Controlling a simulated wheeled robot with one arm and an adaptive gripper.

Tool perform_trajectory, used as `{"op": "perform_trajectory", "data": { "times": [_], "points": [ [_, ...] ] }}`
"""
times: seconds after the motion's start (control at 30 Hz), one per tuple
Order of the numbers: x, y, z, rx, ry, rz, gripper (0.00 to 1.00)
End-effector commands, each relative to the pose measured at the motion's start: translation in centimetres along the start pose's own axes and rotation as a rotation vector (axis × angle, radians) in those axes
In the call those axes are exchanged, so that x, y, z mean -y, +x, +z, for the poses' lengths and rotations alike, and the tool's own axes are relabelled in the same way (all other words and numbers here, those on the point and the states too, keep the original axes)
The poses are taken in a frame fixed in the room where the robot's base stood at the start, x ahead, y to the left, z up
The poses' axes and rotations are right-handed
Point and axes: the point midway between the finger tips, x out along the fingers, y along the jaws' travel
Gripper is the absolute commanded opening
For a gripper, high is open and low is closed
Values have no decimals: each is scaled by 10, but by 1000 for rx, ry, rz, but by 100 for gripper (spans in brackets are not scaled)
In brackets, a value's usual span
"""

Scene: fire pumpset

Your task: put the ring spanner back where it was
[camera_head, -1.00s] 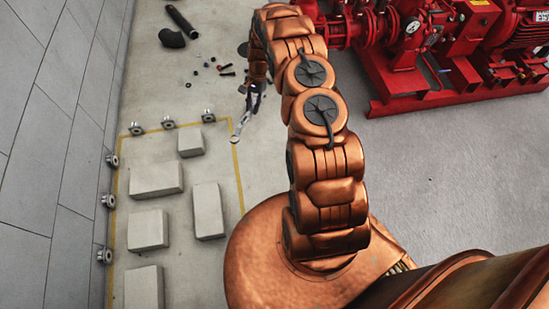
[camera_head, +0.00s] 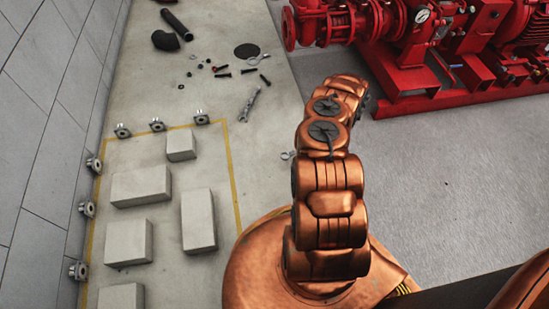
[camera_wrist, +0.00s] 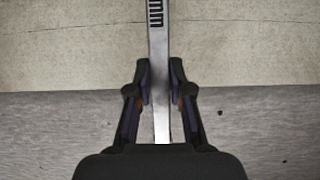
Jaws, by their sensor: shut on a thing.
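My gripper (camera_wrist: 158,88) is shut on the ring spanner (camera_wrist: 158,38), a flat silver bar with black marks in the wrist view. The bar runs upright between the fingers, and its far end is beyond the top of that view. In the head view, my arm hides the gripper and most of the spanner. A small silver ring-like end (camera_head: 287,155) shows just left of the arm and seems to belong to it. Another silver spanner (camera_head: 249,104) lies on the pale concrete, left of my arm.
Several bolts and nuts, a further spanner (camera_head: 258,59) and a dark disc (camera_head: 246,50) lie at the back. Black pipe pieces (camera_head: 177,25) are behind. Pale blocks (camera_head: 142,186) stand within a yellow line at left. The red pumpset (camera_head: 410,50) is at back right. Grey floor right of my arm is clear.

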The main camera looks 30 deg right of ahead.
Motion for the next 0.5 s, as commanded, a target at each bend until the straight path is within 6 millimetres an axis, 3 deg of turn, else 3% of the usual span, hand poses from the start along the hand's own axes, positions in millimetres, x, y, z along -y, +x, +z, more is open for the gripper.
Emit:
{"op": "perform_trajectory", "data": {
  "times": [0.13, 0.5],
  "points": [
    [5, 10, 13, 3, 2, -1, 0],
    [31, 46, 80, 3, -1, 0, 0]
  ]
}}
